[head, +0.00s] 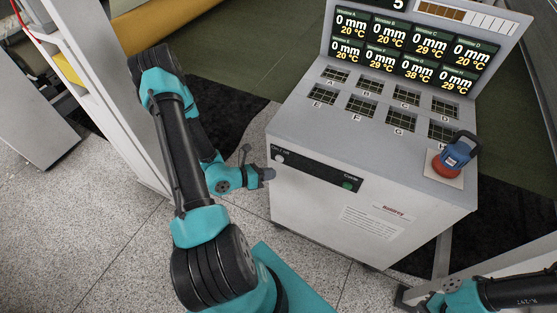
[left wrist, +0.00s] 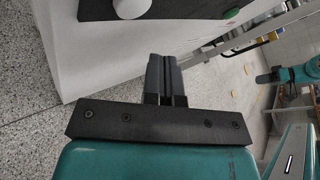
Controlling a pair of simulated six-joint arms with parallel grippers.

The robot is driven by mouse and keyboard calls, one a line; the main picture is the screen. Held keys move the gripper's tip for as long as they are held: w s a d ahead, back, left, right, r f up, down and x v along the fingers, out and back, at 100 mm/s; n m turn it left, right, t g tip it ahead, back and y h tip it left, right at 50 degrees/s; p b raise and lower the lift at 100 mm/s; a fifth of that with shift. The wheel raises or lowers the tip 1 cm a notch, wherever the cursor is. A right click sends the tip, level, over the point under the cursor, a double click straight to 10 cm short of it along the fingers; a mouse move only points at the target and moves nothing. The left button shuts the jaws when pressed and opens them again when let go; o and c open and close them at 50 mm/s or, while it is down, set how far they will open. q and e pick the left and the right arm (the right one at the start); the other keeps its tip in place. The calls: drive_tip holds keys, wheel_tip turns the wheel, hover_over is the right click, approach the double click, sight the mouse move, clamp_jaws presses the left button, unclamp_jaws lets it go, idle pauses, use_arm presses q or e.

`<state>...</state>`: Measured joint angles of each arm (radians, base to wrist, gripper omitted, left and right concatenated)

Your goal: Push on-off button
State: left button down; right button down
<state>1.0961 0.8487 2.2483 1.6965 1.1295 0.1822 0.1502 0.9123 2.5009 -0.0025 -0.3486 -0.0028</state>
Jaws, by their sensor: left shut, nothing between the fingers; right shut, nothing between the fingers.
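The on-off button (head: 280,158) is a small pale round knob at the left end of a black panel strip on the grey machine's front. In the left wrist view the white button (left wrist: 130,7) shows at the top edge, partly cut off. My left gripper (head: 270,174) is just below and left of the button, apart from it as far as I can tell. In the left wrist view its fingers (left wrist: 165,62) are together and empty.
A green cycle button (head: 347,185) sits at the panel's right end, also seen in the left wrist view (left wrist: 232,13). A red and blue emergency stop (head: 453,156) stands on the machine top (head: 300,122). Speckled floor (head: 110,235) is clear left of the machine.

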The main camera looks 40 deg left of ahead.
use_arm(q)
drive_tip(key=s, duration=0.2)
drive_tip(key=shift+s+d, duration=0.3)
drive_tip(key=shift+d, duration=0.1)
drive_tip(key=s+d+f+m+g+h, duration=0.4)
drive_tip(key=s+d+m+g, duration=0.5)
drive_tip(key=d+m+g, duration=0.75)
drive_tip(key=w+f+m+t+y, duration=0.2)
drive_tip(key=w+m+t+y, duration=0.2)
drive_tip(key=w+m, duration=0.8)
drive_tip(key=m+y, duration=0.2)
drive_tip(key=m, duration=0.4)
drive_tip(key=shift+w+d+f+y, duration=0.2)
drive_tip(key=shift+d+f+y, duration=0.1)
drive_tip(key=shift+d, duration=0.1)
